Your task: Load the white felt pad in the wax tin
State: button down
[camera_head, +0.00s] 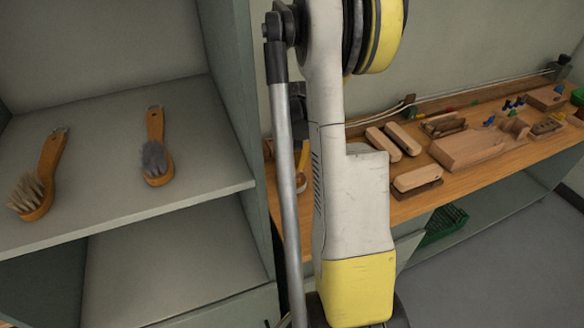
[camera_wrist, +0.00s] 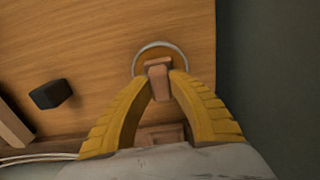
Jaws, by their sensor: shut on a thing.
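In the wrist view my gripper (camera_wrist: 160,88) is shut on a small brown wooden block (camera_wrist: 158,68), which looks like a grip. Its underside is hidden, so I see no white felt. The block stands over the near part of the round wax tin (camera_wrist: 160,43), whose thin pale rim encloses a brownish surface. I cannot tell whether the block touches the wax. In the head view a yellow finger shows left of my arm, beside part of the tin (camera_head: 301,186); my arm hides the rest.
A dark block (camera_wrist: 50,94) lies left of my gripper on the wooden bench (camera_wrist: 95,30). Wooden brush blocks (camera_head: 403,138) and a larger block (camera_head: 465,150) lie right of my arm. Two brushes (camera_head: 157,160) (camera_head: 38,180) rest on the grey shelf at left.

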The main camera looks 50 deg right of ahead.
aim_at(293, 166)
jog(key=shift+r+p, duration=2.35)
jog(key=shift+r, duration=1.15)
jog(key=shift+s+f, duration=0.1)
